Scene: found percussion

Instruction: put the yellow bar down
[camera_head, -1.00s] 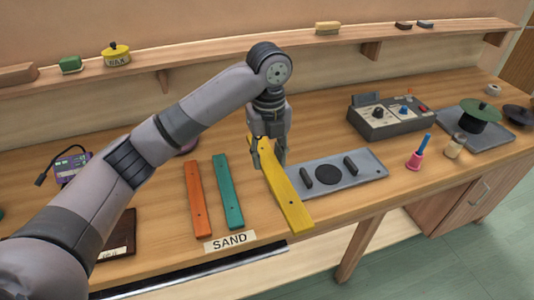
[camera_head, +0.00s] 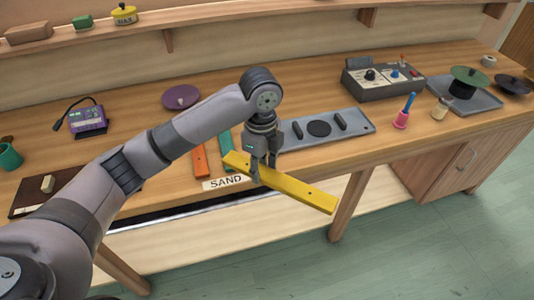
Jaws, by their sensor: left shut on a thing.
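The yellow bar (camera_head: 300,190) is long and flat with small holes near its ends. My left gripper (camera_head: 263,176) is shut on it, nearer its left end. The bar is at the front edge of the bench, and its right end sticks out past the edge over the floor. It hides part of the label "SAND" (camera_head: 222,182). An orange bar (camera_head: 199,161) and a teal bar (camera_head: 226,152) lie on the bench just behind and to the left, partly hidden by my arm and gripper. My right gripper is not in view.
A grey tray (camera_head: 362,122) with dark pieces lies right behind the gripper. A control box (camera_head: 385,83), a pink and blue bell (camera_head: 404,113) and a green disc (camera_head: 469,77) stand to the right. A purple plate (camera_head: 181,97) lies at back left, with clear bench around it.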

